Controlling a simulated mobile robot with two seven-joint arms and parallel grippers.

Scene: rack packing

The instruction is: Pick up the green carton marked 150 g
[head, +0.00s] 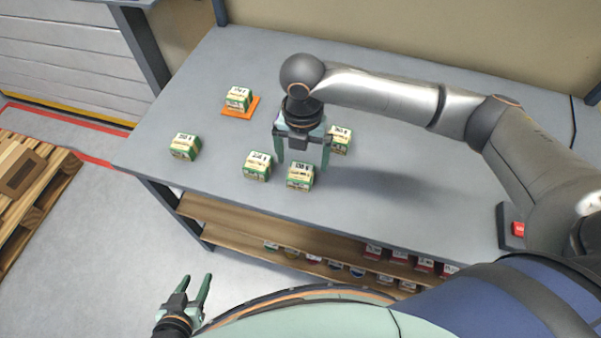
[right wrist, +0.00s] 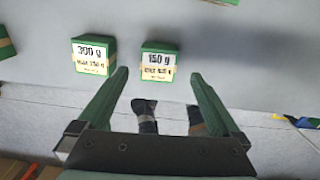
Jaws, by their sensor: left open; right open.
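The green and cream carton marked 150 g (right wrist: 158,62) shows in the right wrist view just beyond and between my right fingertips. In the head view I take it to be the carton (head: 299,178) close to the table's front edge. My right gripper (head: 303,162) is open and empty above the table by this carton; its fingers also show in the right wrist view (right wrist: 160,76). I see no contact with the carton. My left gripper (head: 196,284) is open and empty, low in front of the table, far from the cartons.
A similar carton marked 300 g (right wrist: 93,57) stands left of it. Other cartons stand at the far left (head: 184,147), behind the right gripper (head: 340,139) and on an orange mat (head: 240,112). A lower shelf (head: 280,236) holds several items. The table's right half is mostly clear.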

